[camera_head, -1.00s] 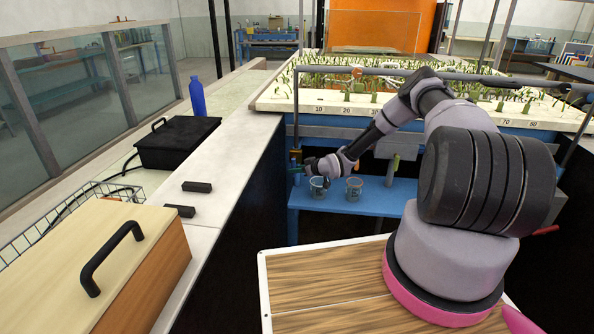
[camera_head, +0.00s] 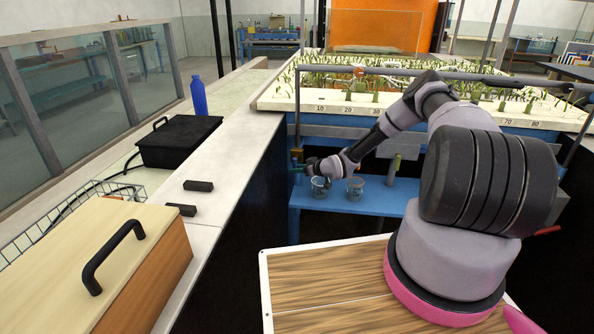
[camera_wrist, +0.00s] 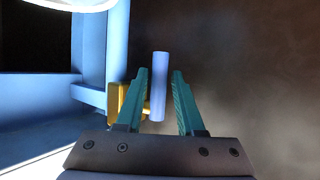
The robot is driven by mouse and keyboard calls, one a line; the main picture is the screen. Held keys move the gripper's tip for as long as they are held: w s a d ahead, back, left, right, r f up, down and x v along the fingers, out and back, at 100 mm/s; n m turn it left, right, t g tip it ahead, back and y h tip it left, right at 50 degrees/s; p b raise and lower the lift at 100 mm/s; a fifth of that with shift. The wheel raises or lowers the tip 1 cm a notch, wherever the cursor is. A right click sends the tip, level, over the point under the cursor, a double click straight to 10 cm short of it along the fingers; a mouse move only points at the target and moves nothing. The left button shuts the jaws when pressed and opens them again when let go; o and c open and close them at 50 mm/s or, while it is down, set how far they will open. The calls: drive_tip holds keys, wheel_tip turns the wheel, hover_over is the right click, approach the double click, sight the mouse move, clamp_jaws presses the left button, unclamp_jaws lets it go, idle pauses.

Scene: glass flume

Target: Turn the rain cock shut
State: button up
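The rain cock shows in the wrist view as a brass body (camera_wrist: 128,103) with a pale blue-grey bar-shaped handle (camera_wrist: 158,86). The handle stands between the two teal fingers of my gripper (camera_wrist: 161,73). My gripper is open; a clear gap shows between the handle and the right finger, and the handle is close to the left finger. I cannot tell whether it touches that one. In the head view my gripper (camera_head: 299,168) is at the left front of the blue stand, by a small brass-coloured part (camera_head: 296,154), and mostly hides the cock.
Two clear beakers stand on the blue shelf (camera_head: 375,200), one (camera_head: 320,187) just below my gripper and one (camera_head: 355,188) to its right. The planted bed (camera_head: 400,111) lies above. A white-topped counter (camera_head: 240,150) runs close on the left.

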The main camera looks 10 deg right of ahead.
drive_tip(key=v, duration=1)
drive_tip(key=shift+s+d+r, duration=0.15)
drive_tip(key=shift+d+r, duration=0.05)
